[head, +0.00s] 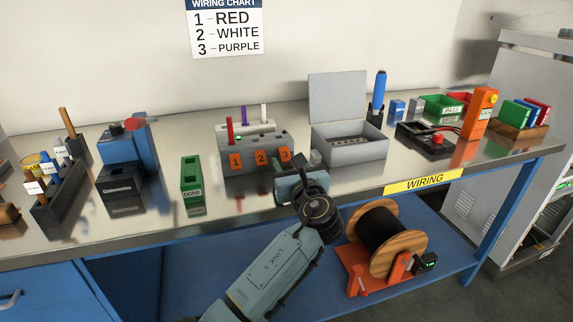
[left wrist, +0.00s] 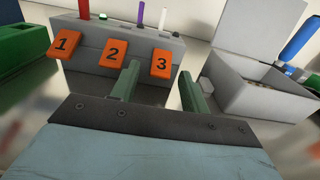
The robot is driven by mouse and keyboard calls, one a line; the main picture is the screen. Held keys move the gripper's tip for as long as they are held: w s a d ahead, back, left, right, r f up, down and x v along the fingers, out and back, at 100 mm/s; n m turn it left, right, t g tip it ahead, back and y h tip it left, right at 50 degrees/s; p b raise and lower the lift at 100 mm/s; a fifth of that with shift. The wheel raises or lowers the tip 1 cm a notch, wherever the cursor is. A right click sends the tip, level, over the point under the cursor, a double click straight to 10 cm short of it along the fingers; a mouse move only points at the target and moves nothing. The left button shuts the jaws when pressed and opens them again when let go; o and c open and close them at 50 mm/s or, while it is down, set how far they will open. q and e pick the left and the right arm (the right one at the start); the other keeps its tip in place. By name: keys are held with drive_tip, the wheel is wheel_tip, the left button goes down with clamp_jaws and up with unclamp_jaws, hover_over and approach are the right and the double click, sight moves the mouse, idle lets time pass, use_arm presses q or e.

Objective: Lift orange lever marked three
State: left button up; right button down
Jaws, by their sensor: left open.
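The grey dispenser block (head: 262,137) stands on the bench with three orange levers on its front, marked 1 (head: 235,162), 2 (head: 260,158) and 3 (head: 285,155). All three levers slope down at a similar angle. Lever 3 also shows in the left wrist view (left wrist: 161,63). My left gripper (left wrist: 160,82) is open and empty, its green fingers spread to either side of lever 3 and nearer the camera. Its left finger covers part of the gap between levers 2 and 3. I cannot tell whether it touches a lever. My right gripper is not in view.
Red, white and purple rods stand on the block's top. An open grey box (head: 349,140) is close to the right of my gripper. A green DONE bin (head: 191,184) stands to the left. A wire spool (head: 398,238) sits on the lower shelf. The wiring chart (head: 226,30) hangs on the wall.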

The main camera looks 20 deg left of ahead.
sight(285, 154)
use_arm(q)
drive_tip(key=shift+x, duration=1.2)
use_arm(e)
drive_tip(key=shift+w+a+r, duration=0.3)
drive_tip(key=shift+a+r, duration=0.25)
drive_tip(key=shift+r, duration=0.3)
use_arm(q)
drive_tip(key=shift+c, duration=0.3)
drive_tip(key=c, duration=0.9)
